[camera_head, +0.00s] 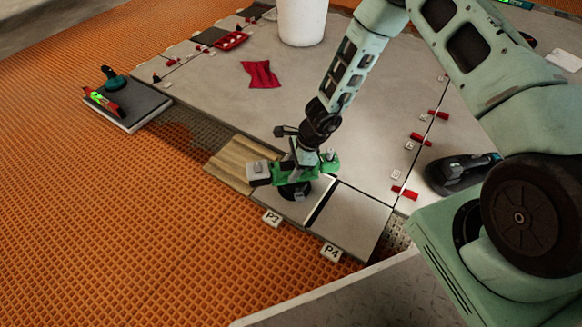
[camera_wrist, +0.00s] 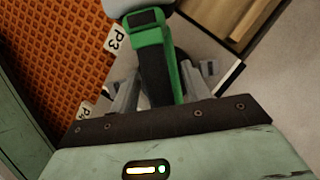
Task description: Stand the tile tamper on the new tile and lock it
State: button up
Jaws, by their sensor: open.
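The tile tamper (camera_head: 287,174), green and black with a grey end block, stands over the grey tile (camera_head: 319,190) by the P3 tag. Its dark round foot appears to rest on that tile; exact contact is partly hidden. My gripper (camera_head: 309,160) is right above and around it. In the wrist view, the green and black handle (camera_wrist: 163,62) runs between the two open fingers of my gripper (camera_wrist: 160,92). I cannot tell whether the fingers touch it. The lock state of the tamper does not show.
Another grey tile (camera_head: 352,222) lies beside the P4 tag (camera_head: 331,252). A ridged tan bed (camera_head: 238,163) is to the left. A black tool (camera_head: 460,174), red clips (camera_head: 404,193), a red cloth (camera_head: 262,75) and a white bucket (camera_head: 302,20) are on the large tiles.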

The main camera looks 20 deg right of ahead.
jog(key=w+p+v, duration=0.1)
jog(key=p+v, duration=0.8)
jog(key=v, duration=0.7)
jog(key=shift+s+r+p, duration=0.35)
jog(key=shift+s, duration=0.2)
jog(key=shift+c, duration=0.4)
